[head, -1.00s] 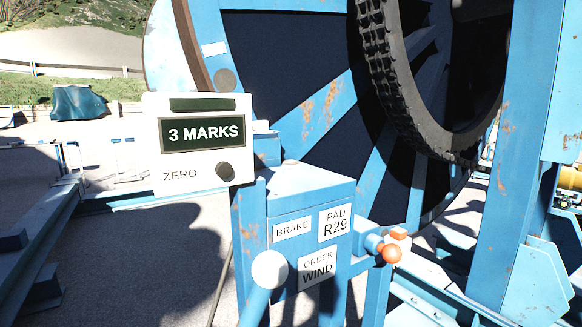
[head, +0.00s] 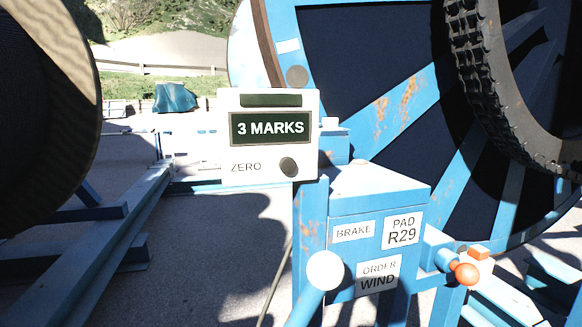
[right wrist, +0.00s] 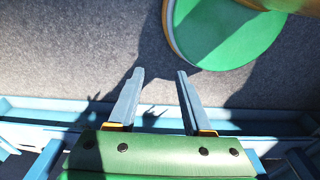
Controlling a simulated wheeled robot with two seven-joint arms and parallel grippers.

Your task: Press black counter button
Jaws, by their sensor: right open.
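The black counter button (head: 288,167) is a dark round knob at the lower right of the white counter box (head: 268,180), beside the word ZERO. The counter display (head: 270,128) reads 3 MARKS. The box stands at the left of a blue post with labelled plates. My right gripper (right wrist: 160,74) shows in the right wrist view, with its two grey fingers apart and nothing between them. It points over grey ground, and the button is not in that view. Neither gripper shows in the head view.
A white ball-ended lever (head: 325,270) rises in front of the post. An orange-red knob (head: 466,274) sticks out at its right. The large blue reel (head: 400,100) stands behind. A blue rail (head: 110,255) runs along the left. A green round surface (right wrist: 228,30) is beyond my right fingers.

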